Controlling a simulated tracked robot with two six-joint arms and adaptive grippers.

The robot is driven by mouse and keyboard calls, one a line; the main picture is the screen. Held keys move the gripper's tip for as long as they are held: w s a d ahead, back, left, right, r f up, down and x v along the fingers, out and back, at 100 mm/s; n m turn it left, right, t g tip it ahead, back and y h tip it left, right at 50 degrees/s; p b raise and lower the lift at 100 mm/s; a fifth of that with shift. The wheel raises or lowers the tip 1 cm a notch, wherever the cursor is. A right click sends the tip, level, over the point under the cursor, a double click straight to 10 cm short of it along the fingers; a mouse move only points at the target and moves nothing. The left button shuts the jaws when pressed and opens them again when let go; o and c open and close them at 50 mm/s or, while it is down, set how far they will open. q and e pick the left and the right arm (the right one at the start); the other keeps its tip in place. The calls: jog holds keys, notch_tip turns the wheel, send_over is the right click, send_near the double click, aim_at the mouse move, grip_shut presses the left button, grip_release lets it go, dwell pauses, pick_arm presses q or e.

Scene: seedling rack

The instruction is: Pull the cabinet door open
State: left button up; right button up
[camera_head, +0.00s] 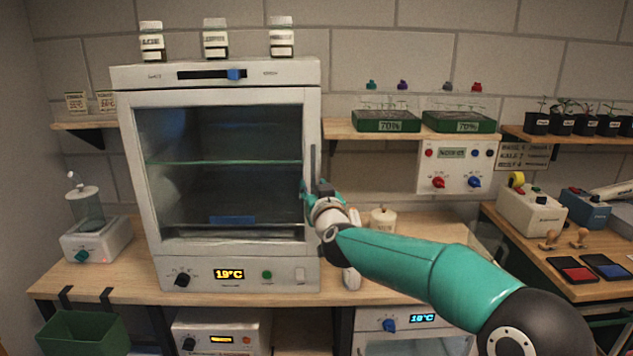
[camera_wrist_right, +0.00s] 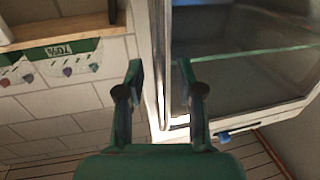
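The white cabinet (camera_head: 218,75) stands on the wooden bench with its glass door (camera_head: 225,205) apparently closed. A slim upright grey handle (camera_head: 312,160) runs along the door's right edge. My right gripper (camera_head: 307,190) is at the lower part of this handle, partly hidden by its own wrist. In the right wrist view, the two fingers of my right gripper (camera_wrist_right: 161,68) are apart, on either side of the pale upright handle and door edge. I cannot tell whether either finger touches it. The glass door (camera_wrist_right: 240,50) fills the right of that view. My left gripper is not in view.
Several small bottles stand on top of the cabinet. A wall shelf (camera_head: 340,128) with green seedling trays is to the right, above a control panel (camera_head: 455,165). A glass jar device (camera_head: 95,240) stands left of the cabinet. A white candle-like pot (camera_head: 383,219) sits behind my right arm.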

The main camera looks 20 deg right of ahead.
jog(key=shift+w, duration=0.5)
grip_shut()
